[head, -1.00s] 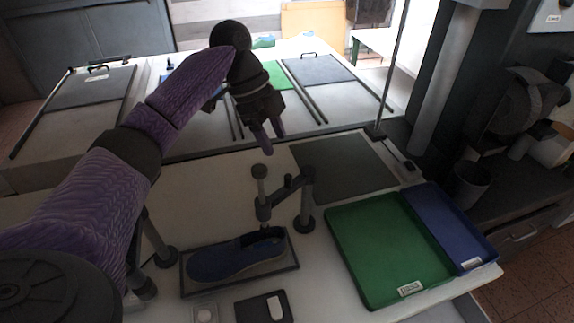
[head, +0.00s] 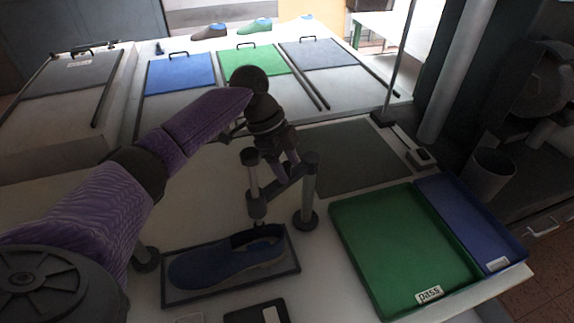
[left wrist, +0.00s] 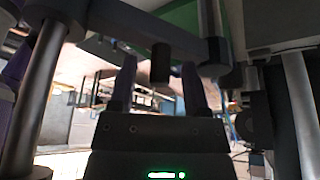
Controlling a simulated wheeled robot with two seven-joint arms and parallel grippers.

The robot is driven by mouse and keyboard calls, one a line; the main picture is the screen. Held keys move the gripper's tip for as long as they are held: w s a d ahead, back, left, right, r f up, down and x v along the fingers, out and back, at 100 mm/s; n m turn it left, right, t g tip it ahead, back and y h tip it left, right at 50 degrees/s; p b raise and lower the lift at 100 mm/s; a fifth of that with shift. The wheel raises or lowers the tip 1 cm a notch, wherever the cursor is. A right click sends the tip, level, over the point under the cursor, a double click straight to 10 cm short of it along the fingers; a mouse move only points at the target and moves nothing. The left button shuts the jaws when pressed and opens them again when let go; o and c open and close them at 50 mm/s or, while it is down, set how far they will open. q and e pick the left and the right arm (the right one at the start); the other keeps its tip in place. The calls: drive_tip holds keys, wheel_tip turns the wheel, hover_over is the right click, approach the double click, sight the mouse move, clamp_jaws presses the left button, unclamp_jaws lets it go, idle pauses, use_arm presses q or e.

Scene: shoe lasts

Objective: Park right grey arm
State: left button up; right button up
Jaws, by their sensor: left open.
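The right grey arm (head: 283,189) reaches left from its upright post (head: 309,192) and carries a vertical rod (head: 252,172) at its free end, behind the shoe. My left gripper (head: 288,166) is open, pointing down close behind and above this arm. In the left wrist view, a dark cylinder (left wrist: 160,63) stands between the two open fingers; I cannot tell whether they touch it. A blue shoe (head: 225,262) lies on a dark-framed mat (head: 288,271) in front of the post. My right gripper is not in view.
A second post base (head: 145,259) is left of the shoe, partly hidden by my left arm. A green tray (head: 396,245) marked "pass" and a blue tray (head: 465,222) stand at the right. A grey mat (head: 350,158) behind is clear.

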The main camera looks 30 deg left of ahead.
use_arm(q)
drive_tip(key=shift+d+f, duration=0.15)
drive_tip(key=shift+f, duration=0.05)
clamp_jaws()
idle(1.3)
